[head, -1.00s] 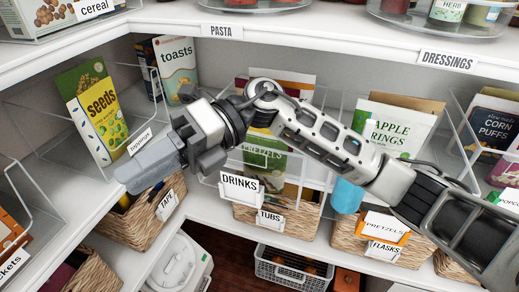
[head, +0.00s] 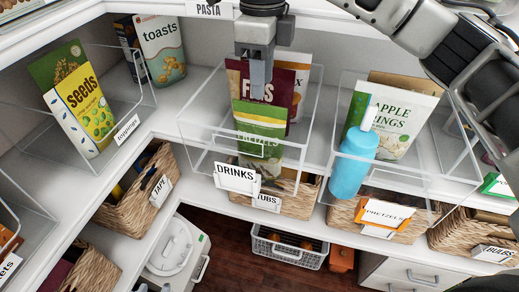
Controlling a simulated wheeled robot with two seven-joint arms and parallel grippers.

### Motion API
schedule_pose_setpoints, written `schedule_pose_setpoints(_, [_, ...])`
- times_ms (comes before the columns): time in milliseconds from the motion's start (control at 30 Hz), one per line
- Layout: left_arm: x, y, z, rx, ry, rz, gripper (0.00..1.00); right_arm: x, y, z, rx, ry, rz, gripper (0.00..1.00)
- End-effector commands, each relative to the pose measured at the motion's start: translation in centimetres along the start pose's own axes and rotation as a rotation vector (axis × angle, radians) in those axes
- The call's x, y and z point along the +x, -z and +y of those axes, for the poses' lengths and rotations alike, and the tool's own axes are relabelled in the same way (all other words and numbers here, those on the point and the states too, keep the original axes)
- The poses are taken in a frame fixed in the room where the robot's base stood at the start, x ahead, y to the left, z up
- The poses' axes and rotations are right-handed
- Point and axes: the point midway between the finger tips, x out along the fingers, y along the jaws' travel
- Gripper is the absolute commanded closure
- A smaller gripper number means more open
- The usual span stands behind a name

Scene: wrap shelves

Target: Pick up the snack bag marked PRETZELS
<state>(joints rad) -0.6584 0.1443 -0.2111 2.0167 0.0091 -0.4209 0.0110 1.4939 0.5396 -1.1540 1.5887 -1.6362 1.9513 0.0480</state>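The green snack bag marked PRETZELS (head: 262,122) stands upright in a clear bin (head: 190,128) on the shelf. A burgundy bag marked FIGS (head: 288,98) stands right behind it. The lower part of the green bag shows through the bin's clear front, and the DRINKS tag covers a bit of it. My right gripper (head: 259,88) points down from above, over the bin, with its fingertips just above the green bag's top edge and in front of the FIGS bag. Its fingers are seen nearly edge-on, so their gap is unclear. My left gripper is not in view.
A DRINKS tag (head: 237,178) hangs on the bin's front. A blue bottle (head: 354,168) stands at right, near the bin with the APPLE RINGS bag (head: 398,118). A seeds bag (head: 85,105) and toasts box (head: 163,50) are at left. The upper shelf edge lies close above.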

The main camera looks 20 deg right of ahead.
Motion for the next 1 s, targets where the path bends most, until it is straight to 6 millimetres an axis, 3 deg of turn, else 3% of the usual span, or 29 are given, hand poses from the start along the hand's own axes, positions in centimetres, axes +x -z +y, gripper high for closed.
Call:
schedule_pose_setpoints(100, [-0.3, 0.2, 0.1, -0.001, 0.000, -0.002, 0.64, 2.0, 0.0, 0.0, -0.001, -0.002, 0.000, 0.65])
schedule_pose_setpoints(367, [-0.5, 0.3, 0.0, 0.000, 0.001, -0.005, 0.64, 3.9, -0.1, 0.0, -0.001, -0.002, -0.001, 0.65])
schedule_pose_setpoints(700, [-0.9, 0.5, -0.2, 0.001, 0.008, -0.011, 0.64, 8.3, -0.5, -0.2, -0.001, -0.003, -0.001, 0.65])
schedule_pose_setpoints(967, [-0.6, 0.9, -0.3, 0.001, 0.011, -0.001, 0.64, 8.7, -0.5, -0.2, -0.002, -0.001, -0.003, 0.65])
schedule_pose_setpoints(1000, [-0.6, 0.9, -0.4, 0.001, 0.012, -0.001, 0.64, 8.7, -0.5, -0.2, -0.002, -0.001, -0.003, 0.73])
